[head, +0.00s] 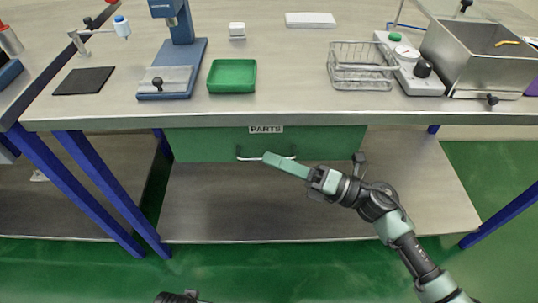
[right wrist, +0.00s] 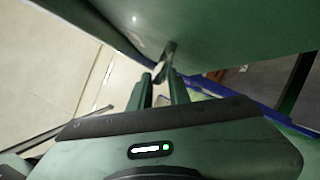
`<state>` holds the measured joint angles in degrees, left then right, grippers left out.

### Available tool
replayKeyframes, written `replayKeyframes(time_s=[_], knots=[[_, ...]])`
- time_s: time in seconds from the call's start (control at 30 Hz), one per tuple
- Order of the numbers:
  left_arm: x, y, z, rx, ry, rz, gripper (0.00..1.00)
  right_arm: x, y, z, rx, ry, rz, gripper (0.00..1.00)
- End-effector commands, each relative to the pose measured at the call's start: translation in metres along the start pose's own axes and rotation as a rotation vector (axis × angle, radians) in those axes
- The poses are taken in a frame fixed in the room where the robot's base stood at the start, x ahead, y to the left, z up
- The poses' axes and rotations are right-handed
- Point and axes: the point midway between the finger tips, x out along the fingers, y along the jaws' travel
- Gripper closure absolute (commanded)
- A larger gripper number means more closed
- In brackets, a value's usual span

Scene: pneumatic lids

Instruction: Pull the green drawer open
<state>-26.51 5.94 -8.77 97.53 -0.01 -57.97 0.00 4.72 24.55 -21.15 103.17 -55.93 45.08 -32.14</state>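The green drawer (head: 210,143) with a "PARTS" label hangs under the middle of the workbench, its front close below the bench edge. It looks closed. Its silver bar handle (head: 242,157) sits low on the front, partly hidden by my right gripper. My right gripper (head: 268,159) reaches in from the right to the handle. In the right wrist view its two fingers (right wrist: 161,82) stand apart, with the handle (right wrist: 169,52) at the gap between the tips. I cannot tell whether they touch it.
The workbench top (head: 280,100) above carries a green tray (head: 232,90), a wire basket (head: 361,80) and a steel tank (head: 480,62). A lower shelf (head: 300,220) lies beneath the drawer. Blue legs (head: 110,190) stand at the left. Green floor in front is clear.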

Motion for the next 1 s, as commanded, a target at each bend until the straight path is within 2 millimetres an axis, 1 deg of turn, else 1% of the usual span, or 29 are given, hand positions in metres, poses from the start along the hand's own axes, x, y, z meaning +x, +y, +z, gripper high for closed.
replayKeyframes(time_s=[0.03,0.17,0.43,0.47,0.5,0.53,1.0], knots=[[0.001,0.0,0.002,0.0,-0.003,0.0,0.64,0.006,0.001,0.001,0.001,-0.002,0.002,0.82],[0.005,0.0,0.003,0.001,-0.003,0.001,0.64,0.015,0.0,0.0,0.0,0.0,0.0,0.82],[0.006,0.0,0.004,0.001,-0.004,0.0,0.64,0.017,-0.001,0.0,0.002,-0.001,-0.001,0.82],[0.006,0.0,0.004,0.001,-0.004,0.0,0.64,0.017,-0.001,0.0,0.002,-0.001,-0.001,0.85],[0.006,0.0,0.004,0.001,-0.004,0.0,0.64,0.017,-0.001,0.0,0.002,-0.001,-0.001,0.96],[0.006,0.0,0.004,0.001,-0.004,0.0,0.64,0.017,-0.001,0.0,0.002,-0.001,-0.001,1.0],[0.006,0.0,0.004,0.001,-0.004,0.001,0.64,0.017,-0.001,0.0,0.002,-0.002,-0.001,1.0]])
